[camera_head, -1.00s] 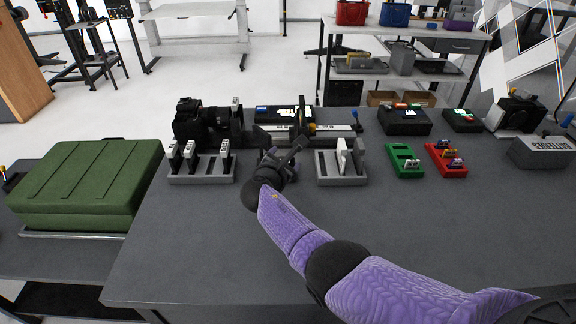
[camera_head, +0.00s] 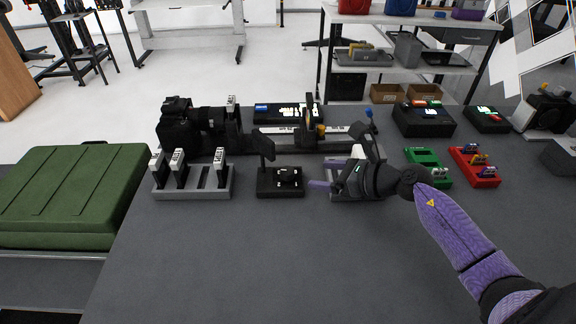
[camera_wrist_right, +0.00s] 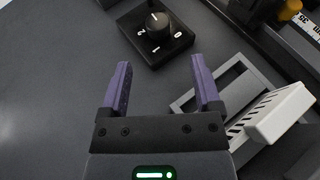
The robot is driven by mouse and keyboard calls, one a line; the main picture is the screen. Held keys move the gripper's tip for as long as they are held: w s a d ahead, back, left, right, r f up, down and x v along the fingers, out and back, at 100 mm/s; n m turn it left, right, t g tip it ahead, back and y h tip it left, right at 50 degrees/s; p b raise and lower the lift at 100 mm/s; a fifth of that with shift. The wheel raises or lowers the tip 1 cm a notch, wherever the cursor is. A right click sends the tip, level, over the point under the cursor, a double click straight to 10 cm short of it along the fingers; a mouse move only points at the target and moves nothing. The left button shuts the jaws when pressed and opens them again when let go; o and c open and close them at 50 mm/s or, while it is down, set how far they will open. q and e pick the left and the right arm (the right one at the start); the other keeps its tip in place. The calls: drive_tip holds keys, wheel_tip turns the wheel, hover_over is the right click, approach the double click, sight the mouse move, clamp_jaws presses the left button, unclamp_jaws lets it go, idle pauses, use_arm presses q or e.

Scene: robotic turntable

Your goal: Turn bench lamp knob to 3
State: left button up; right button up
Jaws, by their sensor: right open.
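The bench lamp (camera_head: 262,146) stands on a small black control box (camera_head: 268,190) on the grey table. Its black round knob (camera_head: 289,175) is on top of the box. In the right wrist view the knob (camera_wrist_right: 157,24) shows a white mark, with white numbers 0, 1 and 2 on the box; a 3 is not visible. My right gripper (camera_head: 318,173) is open and empty, just right of the box in the head view. In the wrist view its two purple fingers (camera_wrist_right: 160,66) point toward the box, apart from the knob. My left gripper is out of view.
A grey slotted holder with a white piece (camera_wrist_right: 275,115) lies beneath and beside my right gripper. Another grey rack (camera_head: 212,186) is left of the box. A camera (camera_head: 182,127) and a long rail stand behind. The table front is clear.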

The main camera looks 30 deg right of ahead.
sight(290, 172)
drive_tip(key=b+x, duration=0.2)
drive_tip(key=x, duration=0.6)
drive_tip(key=shift+a, duration=0.2)
drive_tip(key=shift+w+a, duration=0.2)
drive_tip(key=shift+w, duration=0.1)
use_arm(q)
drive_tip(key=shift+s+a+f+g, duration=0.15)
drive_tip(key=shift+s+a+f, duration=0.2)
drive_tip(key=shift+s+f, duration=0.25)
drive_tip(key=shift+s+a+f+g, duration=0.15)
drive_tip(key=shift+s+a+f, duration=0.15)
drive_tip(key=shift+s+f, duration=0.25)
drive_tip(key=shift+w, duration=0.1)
use_arm(e)
drive_tip(key=c, duration=0.4)
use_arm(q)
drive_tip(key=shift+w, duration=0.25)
use_arm(e)
clamp_jaws()
